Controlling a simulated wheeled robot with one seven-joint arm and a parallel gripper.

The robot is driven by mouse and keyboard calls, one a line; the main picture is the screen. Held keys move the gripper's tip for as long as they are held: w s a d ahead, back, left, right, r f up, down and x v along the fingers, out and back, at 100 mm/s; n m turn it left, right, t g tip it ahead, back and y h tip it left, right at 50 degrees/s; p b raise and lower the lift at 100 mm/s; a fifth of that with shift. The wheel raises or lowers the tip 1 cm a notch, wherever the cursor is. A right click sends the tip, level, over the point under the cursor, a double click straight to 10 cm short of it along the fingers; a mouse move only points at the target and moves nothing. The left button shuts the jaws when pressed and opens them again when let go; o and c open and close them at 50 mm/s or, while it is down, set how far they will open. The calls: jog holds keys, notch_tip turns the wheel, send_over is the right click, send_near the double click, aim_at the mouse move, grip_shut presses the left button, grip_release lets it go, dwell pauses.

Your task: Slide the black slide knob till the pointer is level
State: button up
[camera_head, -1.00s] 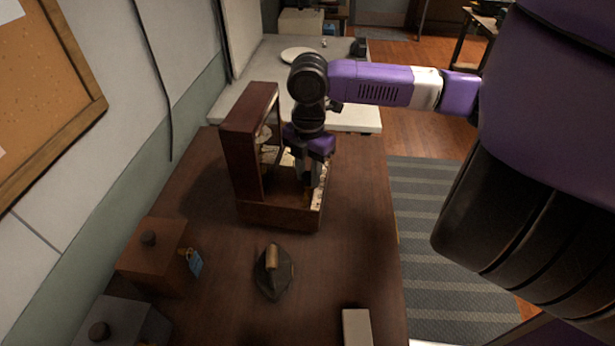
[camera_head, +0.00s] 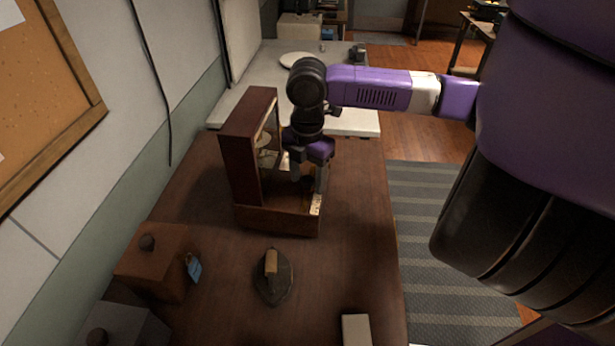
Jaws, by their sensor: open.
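A dark red-brown wooden device (camera_head: 242,170) with an upright frame and a low base stands on the brown table. Inside the frame a pale round part (camera_head: 265,140) shows; the pointer cannot be made out clearly. A pale panel (camera_head: 316,204) lies at the right end of the base. My gripper (camera_head: 309,184) points down over the base, to the right of the upright frame. Its fingers look dark and apart. The black slide knob is not clearly visible; the gripper and base walls may hide it. I cannot tell whether the fingers touch anything.
A dark iron-like object with a wooden handle (camera_head: 272,278) stands in front of the device. Brown and grey boxes with knobs (camera_head: 155,262) stand at left, near the wall. A pale block (camera_head: 356,329) lies at the front edge. A white table (camera_head: 355,121) with a plate is behind.

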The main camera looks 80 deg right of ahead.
jog(key=shift+r, duration=0.15)
jog(key=shift+r+p, duration=2.85)
jog(key=shift+r, duration=0.55)
